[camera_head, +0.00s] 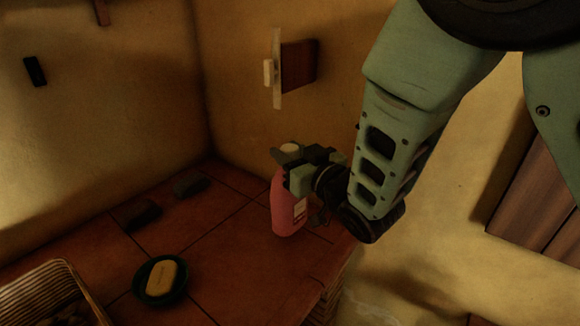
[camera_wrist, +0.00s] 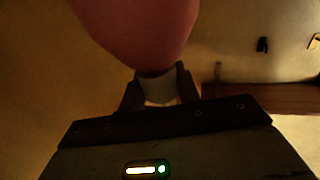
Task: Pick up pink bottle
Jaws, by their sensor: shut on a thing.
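The pink bottle (camera_head: 287,208) is upright at the right part of the tiled counter in the head view, with a pale cap (camera_head: 290,148) at its top. My gripper (camera_head: 288,158) is shut on the bottle's upper end, coming from the right. In the wrist view the bottle's pink body (camera_wrist: 140,30) fills the top middle, and its pale neck or cap (camera_wrist: 158,88) lies between the two fingers of my gripper (camera_wrist: 158,92). I cannot tell whether the bottle's base touches the counter.
A dark green dish (camera_head: 141,284) with a yellow soap bar (camera_head: 161,278) sits on the counter (camera_head: 225,245). Two dark blocks (camera_head: 140,214) (camera_head: 190,184) lie behind it. A wicker basket (camera_head: 60,270) stands at the lower left. A wooden wall fixture (camera_head: 298,62) is above the bottle.

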